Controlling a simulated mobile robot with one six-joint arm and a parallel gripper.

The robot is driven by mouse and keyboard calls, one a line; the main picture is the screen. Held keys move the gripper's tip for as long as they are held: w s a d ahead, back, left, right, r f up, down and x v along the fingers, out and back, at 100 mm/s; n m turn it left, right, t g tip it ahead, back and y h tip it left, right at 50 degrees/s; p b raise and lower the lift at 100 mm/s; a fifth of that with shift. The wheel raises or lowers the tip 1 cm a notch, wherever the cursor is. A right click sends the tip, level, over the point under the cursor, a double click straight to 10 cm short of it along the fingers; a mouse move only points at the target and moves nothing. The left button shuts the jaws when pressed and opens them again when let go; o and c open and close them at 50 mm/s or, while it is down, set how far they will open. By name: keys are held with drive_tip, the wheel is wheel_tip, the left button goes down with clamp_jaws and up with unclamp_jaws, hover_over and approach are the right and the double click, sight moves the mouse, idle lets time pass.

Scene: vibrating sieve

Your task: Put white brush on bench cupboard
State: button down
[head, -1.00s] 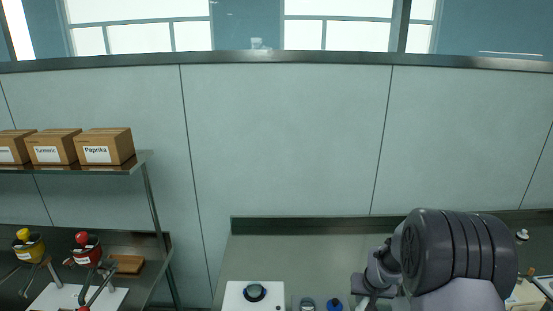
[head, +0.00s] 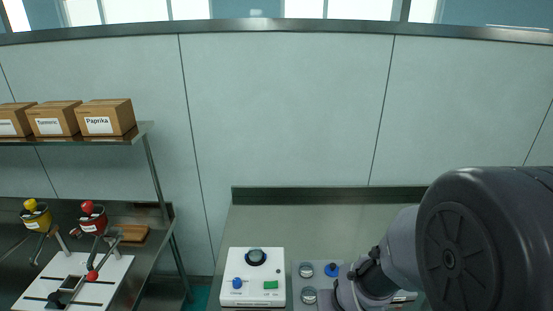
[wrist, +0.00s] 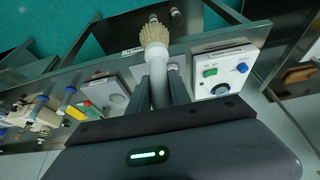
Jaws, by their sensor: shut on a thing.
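The white brush (wrist: 158,66) is held between the two dark fingers of my gripper (wrist: 160,84) in the wrist view. Its pale bristle end points away from my gripper, toward the top of the picture, over a steel edge and the teal floor. In the head view my arm hides the brush and the fingertips. The steel bench (head: 325,215) stands against the wall in the head view. I cannot make out which part is the bench cupboard.
A white control box (head: 252,277) with a dark dial sits on the bench; it also shows in the wrist view (wrist: 222,75). Small round items (head: 308,270) lie beside it. At left, a shelf (head: 75,138) holds brown boxes above red and yellow pots.

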wheel_tip(320, 180, down, 18)
drive_tip(key=b, duration=1.6)
drive_tip(key=shift+w+b, duration=0.15)
drive_tip(key=shift+b, duration=0.15)
